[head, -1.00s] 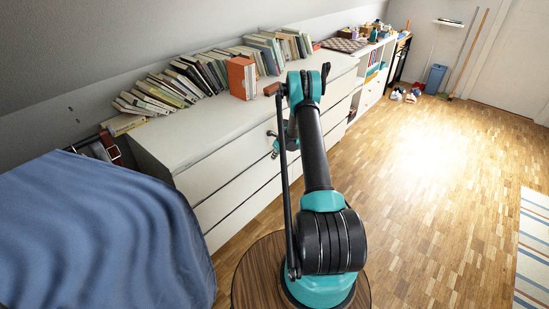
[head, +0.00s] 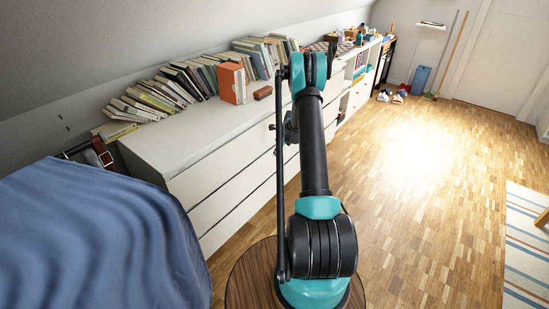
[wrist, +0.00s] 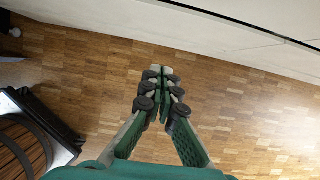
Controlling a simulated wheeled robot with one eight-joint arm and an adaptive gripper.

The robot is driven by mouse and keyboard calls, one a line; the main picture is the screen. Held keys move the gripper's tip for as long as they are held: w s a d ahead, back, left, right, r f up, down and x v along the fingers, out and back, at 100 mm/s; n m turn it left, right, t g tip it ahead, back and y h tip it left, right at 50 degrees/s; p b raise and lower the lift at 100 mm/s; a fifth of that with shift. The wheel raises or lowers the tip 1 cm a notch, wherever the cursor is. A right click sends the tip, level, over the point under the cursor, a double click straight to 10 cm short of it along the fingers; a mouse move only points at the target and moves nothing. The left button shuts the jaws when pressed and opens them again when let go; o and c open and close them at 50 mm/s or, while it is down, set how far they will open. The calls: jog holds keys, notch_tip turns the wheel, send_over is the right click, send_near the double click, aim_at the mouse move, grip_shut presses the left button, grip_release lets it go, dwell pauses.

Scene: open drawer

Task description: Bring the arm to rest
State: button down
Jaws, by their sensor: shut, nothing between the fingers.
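My gripper (wrist: 161,80) shows in the wrist view with its fingers together and nothing between them. It hangs over bare wood floor, with the white dresser front (wrist: 230,35) beyond it. In the head view my arm rises in front of the dresser (head: 235,160) and its upper end bends over near the dresser's right part. The gripper itself is mostly hidden behind the arm there. The dresser's drawers look shut where they show; the part behind the arm is hidden.
Leaning books (head: 180,85), an orange box (head: 232,83) and a small brown block (head: 263,93) are on the dresser top. A blue-covered bed (head: 100,235) stands at the left. The wood floor (head: 420,190) to the right is open, with a striped rug (head: 527,245) at the edge.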

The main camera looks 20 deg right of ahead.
jog(key=s+a+r+n+h, duration=0.1)
jog(key=s+a+r+n, duration=0.5)
jog(key=s+r, duration=0.45)
jog(key=s+a+r+n, duration=0.3)
jog(key=s+r+n, duration=0.5)
jog(key=s+r, duration=0.3)
jog(key=s+a+r+n, duration=0.1)
jog(key=s+a+n, duration=0.1)
jog(key=s+n, duration=0.5)
jog(key=s+a+r+n+h, duration=0.1)
jog(key=s+n, duration=0.6)
jog(key=s, duration=1.1)
jog(key=shift+s+a+n+t+h, duration=0.15)
jog(key=shift+a+n+t+h, duration=0.15)
jog(key=shift+a+n, duration=0.15)
